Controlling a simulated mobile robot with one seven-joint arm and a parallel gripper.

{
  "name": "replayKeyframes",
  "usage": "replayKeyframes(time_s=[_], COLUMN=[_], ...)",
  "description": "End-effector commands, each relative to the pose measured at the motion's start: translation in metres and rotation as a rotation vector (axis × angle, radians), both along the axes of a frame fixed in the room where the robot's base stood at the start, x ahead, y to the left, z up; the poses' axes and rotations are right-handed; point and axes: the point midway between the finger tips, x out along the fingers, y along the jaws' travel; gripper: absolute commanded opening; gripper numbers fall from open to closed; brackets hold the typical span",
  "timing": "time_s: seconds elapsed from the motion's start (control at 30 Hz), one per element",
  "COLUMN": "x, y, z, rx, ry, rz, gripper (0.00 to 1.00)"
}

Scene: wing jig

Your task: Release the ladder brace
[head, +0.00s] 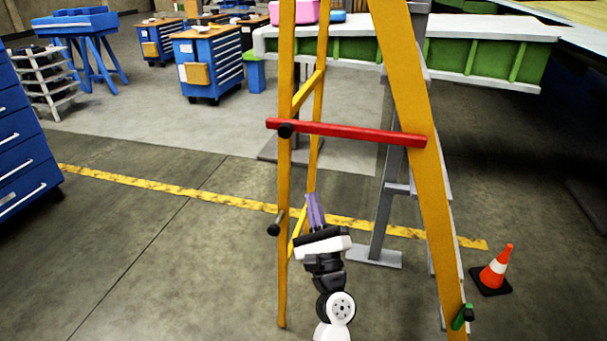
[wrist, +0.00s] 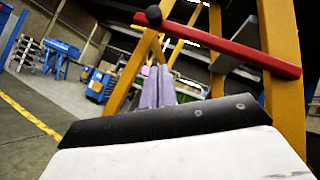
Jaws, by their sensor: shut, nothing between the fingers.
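The ladder brace is a red bar (head: 350,132) across the yellow ladder (head: 408,85), running from the left leg to the right leg and sloping slightly down to the right. A dark round knob (head: 285,131) sits at its left end; the knob also shows in the wrist view (wrist: 154,15), with the red bar (wrist: 230,48) running right from it. My gripper (head: 313,198) has purple fingers and is shut and empty. It is below the bar, near the left leg, apart from both bar and knob. In the wrist view the fingertips (wrist: 158,72) point up below the knob.
A second dark knob (head: 274,229) sticks out lower on the left leg. A green-handled part (head: 463,317) is low on the right leg. An orange cone (head: 496,268) stands right. A green and white wing structure (head: 490,58) lies behind.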

Motion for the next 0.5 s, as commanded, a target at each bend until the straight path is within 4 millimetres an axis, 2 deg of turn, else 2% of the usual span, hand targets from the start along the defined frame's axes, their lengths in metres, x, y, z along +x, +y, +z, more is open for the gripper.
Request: replayKeyframes(time_s=[0.4,0.5], x=[0.066,0.076], y=[0.014,0.020], z=[0.056,0.069], rx=[-0.001,-0.001], ry=[-0.002,-0.002], rz=[0.002,0.003], gripper=[0.00,0.00])
